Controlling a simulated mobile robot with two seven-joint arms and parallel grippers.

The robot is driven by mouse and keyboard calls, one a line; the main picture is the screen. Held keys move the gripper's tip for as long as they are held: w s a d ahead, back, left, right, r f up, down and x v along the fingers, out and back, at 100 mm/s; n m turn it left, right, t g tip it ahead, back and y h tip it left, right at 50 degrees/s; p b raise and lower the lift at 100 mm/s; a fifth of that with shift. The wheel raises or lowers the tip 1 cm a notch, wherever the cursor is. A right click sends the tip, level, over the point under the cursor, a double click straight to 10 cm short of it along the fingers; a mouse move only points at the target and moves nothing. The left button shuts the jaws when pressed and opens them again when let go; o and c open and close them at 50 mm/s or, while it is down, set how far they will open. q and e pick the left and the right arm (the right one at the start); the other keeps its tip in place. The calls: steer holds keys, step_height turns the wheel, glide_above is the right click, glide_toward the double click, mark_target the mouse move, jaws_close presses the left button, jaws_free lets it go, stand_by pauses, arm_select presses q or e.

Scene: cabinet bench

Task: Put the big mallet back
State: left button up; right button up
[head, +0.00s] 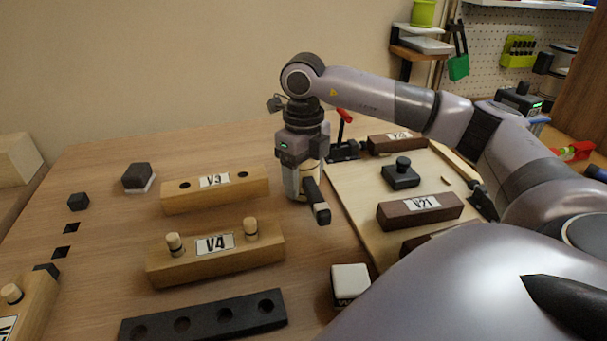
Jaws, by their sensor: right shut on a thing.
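My right gripper (305,190) points down over the middle of the bench, left of the pale board. It is shut on what looks like the big mallet, whose dark bar-shaped head (317,203) with a paler end shows just below and right of the fingers. The arm hides most of its handle, and I cannot tell whether it touches the bench top. My left gripper is out of view.
Wooden blocks V3 (240,185) and V4 (170,269) lie left of the gripper; V4 carries pegs. A black bar with holes (205,320) and a white-topped cube (350,282) are nearer. The pale board (350,195) holds dark block V21 (420,211) and a knobbed block (401,176). A red-handled clamp (343,148) stands behind.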

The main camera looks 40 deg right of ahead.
steer(key=shift+f, duration=0.55)
stand_by(0.6)
steer(key=o, duration=1.6)
steer(key=shift+o, duration=0.2)
steer(key=shift+r+p, duration=2.7)
steer(key=shift+r, duration=0.85)
steer(key=shift+s+f, duration=0.1)
steer(key=shift+s, duration=0.05)
